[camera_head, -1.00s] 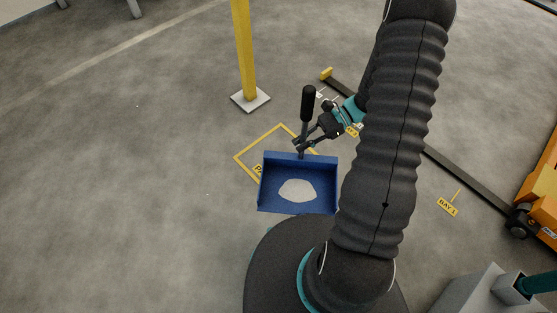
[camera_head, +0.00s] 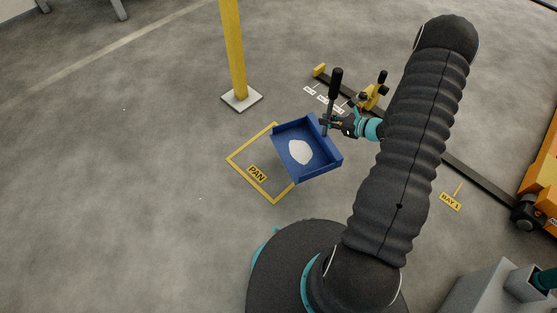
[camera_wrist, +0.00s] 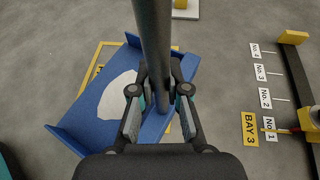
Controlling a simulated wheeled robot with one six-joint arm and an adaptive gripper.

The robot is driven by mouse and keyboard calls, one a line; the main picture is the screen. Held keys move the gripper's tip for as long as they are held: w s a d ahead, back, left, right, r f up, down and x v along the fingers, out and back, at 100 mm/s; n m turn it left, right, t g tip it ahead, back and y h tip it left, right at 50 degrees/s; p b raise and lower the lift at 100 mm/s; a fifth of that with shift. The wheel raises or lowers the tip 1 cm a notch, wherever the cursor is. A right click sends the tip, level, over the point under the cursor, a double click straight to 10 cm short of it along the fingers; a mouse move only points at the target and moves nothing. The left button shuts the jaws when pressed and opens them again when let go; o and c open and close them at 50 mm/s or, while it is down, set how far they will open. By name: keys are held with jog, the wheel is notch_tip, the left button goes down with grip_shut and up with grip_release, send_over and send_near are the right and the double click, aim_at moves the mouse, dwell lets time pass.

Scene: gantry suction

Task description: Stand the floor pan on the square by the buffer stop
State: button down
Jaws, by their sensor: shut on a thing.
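The floor pan (camera_head: 320,164) is a blue open-fronted tray with an upright black handle and a pale patch (camera_head: 300,152) on its floor. My gripper (camera_head: 326,122) is shut on the handle. In the wrist view the handle (camera_wrist: 154,45) runs up between my fingers (camera_wrist: 160,95), with the blue pan (camera_wrist: 75,127) below. The yellow-outlined square (camera_head: 247,192) marked PAN is on the floor. The pan covers its right part in the head view; whether the pan touches the floor I cannot tell. A yellow-tipped end (camera_head: 319,70) of the dark rail may be the buffer stop.
A yellow post (camera_head: 233,50) on a pale base plate stands behind the square. A dark floor rail (camera_head: 480,182) runs along the right, with a yellow-and-black device (camera_head: 372,96) and numbered labels beside it. An orange vehicle (camera_head: 540,190) is at far right. Floor at left is clear.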

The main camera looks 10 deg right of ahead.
jog(key=shift+w+d+f, duration=0.15)
jog(key=shift+f, duration=0.05)
jog(key=shift+w+a+f, duration=0.2)
jog(key=shift+f, duration=0.05)
jog(key=b, duration=0.1)
send_near(291, 126)
jog(key=w+a, duration=0.2)
jog(key=w+a+r, duration=0.1)
jog(key=w+a, duration=0.1)
jog(key=shift+w+a, duration=0.3)
jog(key=shift+f+b, duration=0.4)
jog(key=shift+f, duration=1.75)
jog(key=c, duration=1.2)
grip_release()
jog(key=shift+o, duration=0.2)
